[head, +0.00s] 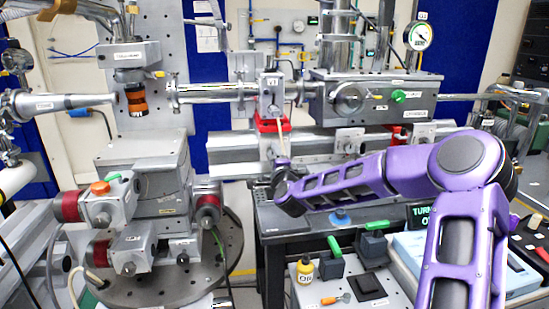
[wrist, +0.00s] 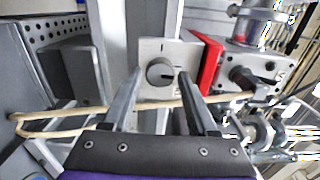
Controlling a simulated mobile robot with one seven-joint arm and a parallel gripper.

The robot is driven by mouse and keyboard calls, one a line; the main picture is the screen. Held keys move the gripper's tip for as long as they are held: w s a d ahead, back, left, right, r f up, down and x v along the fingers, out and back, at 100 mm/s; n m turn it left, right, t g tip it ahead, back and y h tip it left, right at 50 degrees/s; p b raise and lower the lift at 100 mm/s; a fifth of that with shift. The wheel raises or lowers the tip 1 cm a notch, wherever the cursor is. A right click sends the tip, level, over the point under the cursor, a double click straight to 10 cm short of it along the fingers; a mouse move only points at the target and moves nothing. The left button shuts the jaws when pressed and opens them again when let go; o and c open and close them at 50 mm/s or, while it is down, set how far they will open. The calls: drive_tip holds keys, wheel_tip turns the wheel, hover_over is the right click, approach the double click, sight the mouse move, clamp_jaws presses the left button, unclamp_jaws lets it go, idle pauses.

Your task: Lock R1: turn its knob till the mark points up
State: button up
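A round grey knob (wrist: 158,70) sits on a pale plate (wrist: 149,51) in the wrist view. A dark notch on the knob's face lies toward the picture's right. A short dark line is on the plate above the knob in that picture. I cannot read an R1 label there. My gripper (wrist: 160,74) is open, with one finger on each side of the knob. I cannot tell whether they touch it. In the head view, my arm's end hides most of the gripper and the knob, below a red base (head: 270,125) on the rail.
The red base (wrist: 207,62) shows beside the plate in the wrist view, with another dark knob (wrist: 244,77) beyond it. A thin beige rod (wrist: 60,127) crosses near my fingers. A black bench (head: 292,222) stands below my arm; a yellow bottle (head: 305,270) stands on a tray nearby.

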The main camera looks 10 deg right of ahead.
drive_tip(key=shift+o, duration=0.7)
drive_tip(key=s+p, duration=0.1)
drive_tip(key=s, duration=1.6)
drive_tip(key=shift+s, duration=0.2)
